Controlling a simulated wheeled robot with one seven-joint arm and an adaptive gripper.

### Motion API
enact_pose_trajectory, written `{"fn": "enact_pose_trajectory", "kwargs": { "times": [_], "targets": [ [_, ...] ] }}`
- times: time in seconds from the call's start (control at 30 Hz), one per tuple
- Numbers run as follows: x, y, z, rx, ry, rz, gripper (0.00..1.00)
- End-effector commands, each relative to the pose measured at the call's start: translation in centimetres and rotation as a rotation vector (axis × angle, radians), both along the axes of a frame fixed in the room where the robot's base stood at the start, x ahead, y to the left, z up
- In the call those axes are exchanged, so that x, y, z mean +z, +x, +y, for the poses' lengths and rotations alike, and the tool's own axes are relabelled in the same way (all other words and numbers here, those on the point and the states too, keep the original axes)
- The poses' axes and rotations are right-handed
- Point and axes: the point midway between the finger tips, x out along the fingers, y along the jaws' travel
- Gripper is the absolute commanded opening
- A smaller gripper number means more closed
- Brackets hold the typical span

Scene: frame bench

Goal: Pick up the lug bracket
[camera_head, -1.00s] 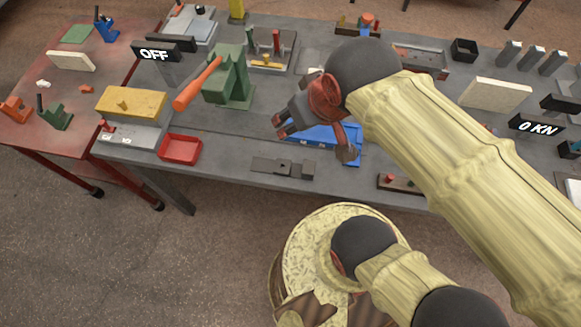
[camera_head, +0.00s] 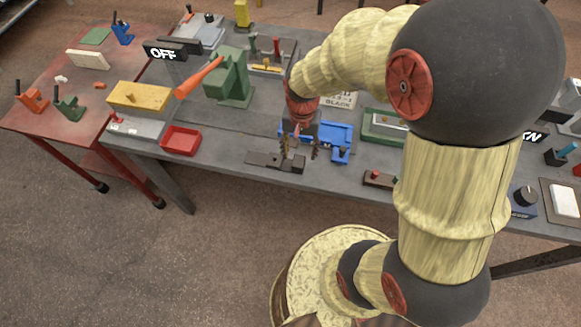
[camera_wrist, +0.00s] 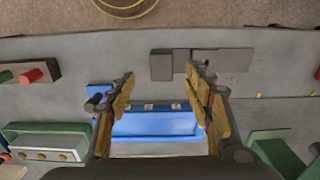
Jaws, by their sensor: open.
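No part is labelled as the lug bracket, and I cannot tell for sure which one it is. A flat dark grey stepped part (camera_head: 262,159) lies near the bench's front edge; it also shows in the wrist view (camera_wrist: 205,57), just beyond the fingertips. A blue tray-like fixture (camera_head: 338,131) lies behind it and shows between and below my fingers in the wrist view (camera_wrist: 155,123). My gripper (camera_head: 300,150) points down over the bench, between the grey part and the blue fixture. Its fingers (camera_wrist: 160,77) are spread with nothing between them.
A red tray (camera_head: 181,140) and a yellow-topped block (camera_head: 138,97) stand left on the bench. A green press (camera_head: 232,80) with an orange handle stands behind. A dark block with a red knob (camera_head: 378,178) lies right. Bare bench lies between red tray and grey part.

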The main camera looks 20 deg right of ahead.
Motion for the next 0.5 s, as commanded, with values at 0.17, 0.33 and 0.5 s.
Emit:
{"fn": "enact_pose_trajectory", "kwargs": {
  "times": [0.17, 0.33, 0.5],
  "targets": [
    [-1.4, -0.1, 0.0, -0.023, 0.000, 0.002, 0.51],
    [-2.9, 0.0, 0.0, -0.021, 0.000, 0.001, 0.51],
    [-4.5, 0.1, 0.0, -0.020, 0.000, 0.001, 0.51]
  ]
}}
